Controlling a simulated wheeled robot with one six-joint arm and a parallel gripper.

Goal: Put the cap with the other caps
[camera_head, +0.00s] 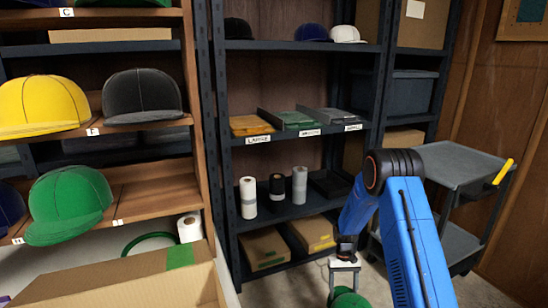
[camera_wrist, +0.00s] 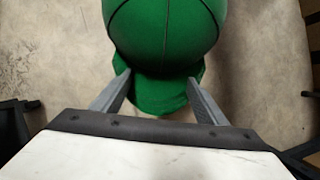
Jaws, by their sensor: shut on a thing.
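My gripper (camera_head: 345,283) is shut on a green cap (camera_head: 348,299) low in the head view, with the floor below it. In the wrist view my gripper (camera_wrist: 159,80) has its two fingers at either side of the brim of the green cap (camera_wrist: 165,28). Most of this cap is cut off in the head view. Left, a wooden rack holds a yellow cap (camera_head: 42,103), a dark grey cap (camera_head: 142,94) and another green cap (camera_head: 68,203). A blue cap (camera_head: 311,32), a white cap (camera_head: 346,34) and a black cap (camera_head: 238,28) sit on the metal rack's top shelf.
Trays with labels (camera_head: 258,139) lie on the metal rack's middle shelf. Rolls (camera_head: 248,197) stand on the shelf below. A cardboard box (camera_head: 170,282) is at the front left. A grey cart (camera_head: 465,165) stands right, partly behind my arm. Bare floor (camera_head: 295,283) shows between.

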